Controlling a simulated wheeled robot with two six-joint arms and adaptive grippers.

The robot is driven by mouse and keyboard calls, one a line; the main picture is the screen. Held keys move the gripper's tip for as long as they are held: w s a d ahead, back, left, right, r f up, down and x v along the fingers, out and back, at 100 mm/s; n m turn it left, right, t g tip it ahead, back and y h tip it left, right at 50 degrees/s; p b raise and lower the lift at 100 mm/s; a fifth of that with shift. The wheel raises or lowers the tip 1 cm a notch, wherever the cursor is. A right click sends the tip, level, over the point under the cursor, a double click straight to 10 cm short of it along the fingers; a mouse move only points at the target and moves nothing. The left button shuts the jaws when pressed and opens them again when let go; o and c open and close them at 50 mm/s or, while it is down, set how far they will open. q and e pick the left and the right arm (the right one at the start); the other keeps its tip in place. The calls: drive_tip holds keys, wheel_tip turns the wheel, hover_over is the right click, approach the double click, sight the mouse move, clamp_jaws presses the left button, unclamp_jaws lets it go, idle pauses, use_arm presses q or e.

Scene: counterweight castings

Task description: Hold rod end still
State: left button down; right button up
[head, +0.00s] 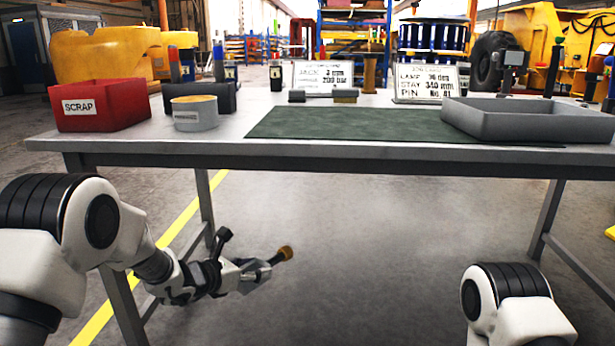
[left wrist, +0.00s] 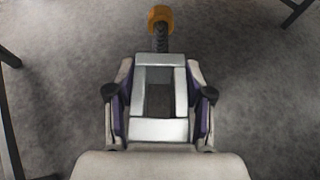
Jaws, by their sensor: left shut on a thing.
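My left gripper (head: 262,270) is in front of the table and below its top, shut on a dark rod. The rod end (head: 286,253) is an orange-brown knob that points right and slightly up in the head view. In the left wrist view the closed fingers of the gripper (left wrist: 159,68) hold the dark rod (left wrist: 160,42), and its orange end (left wrist: 160,15) sticks out past the fingertips. The rod end touches nothing that I can see. The rest of the rod is hidden in the gripper. My right gripper is out of view; only part of my right arm shows.
The table (head: 230,150) stands ahead. On it are a red scrap bin (head: 102,106), a round tin (head: 195,113), a dark green mat (head: 340,124), a grey tray (head: 530,124) and two signs, one on the left (head: 323,74). Open floor surrounds the gripper; a table leg stands to its left.

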use_arm(q)
drive_tip(key=shift+n+t+y, duration=0.6)
drive_tip(key=shift+n, duration=0.1)
drive_tip(key=s+a+r, duration=0.1)
drive_tip(key=r, duration=0.1)
drive_tip(key=s+r, duration=0.1)
drive_tip(key=r, duration=0.1)
drive_tip(key=s+a+r+p, duration=0.1)
drive_tip(key=r, duration=0.2)
drive_tip(key=shift+s+a, duration=0.3)
drive_tip(key=shift+s, duration=0.05)
drive_tip(key=s+a+f+n+t+y+p, duration=0.1)
drive_tip(key=s+a+f+n+y, duration=0.1)
drive_tip(key=s, duration=0.4)
drive_tip(key=s+a+f+n+t+y, duration=0.1)
drive_tip(key=s+a, duration=0.2)
drive_tip(key=s, duration=0.3)
drive_tip(key=s+r+m+g+h+p, duration=0.2)
drive_tip(key=s+r+p, duration=0.3)
drive_tip(key=r+p, duration=0.8)
drive_tip(key=s+r+m+g+h+p, duration=0.3)
drive_tip(key=r+p, duration=1)
drive_tip(key=p, duration=1.1)
drive_tip(key=shift+s+m+h, duration=0.8)
drive_tip(key=shift+s+m, duration=0.3)
drive_tip(key=shift+d+r, duration=0.1)
drive_tip(key=shift+g, duration=0.3)
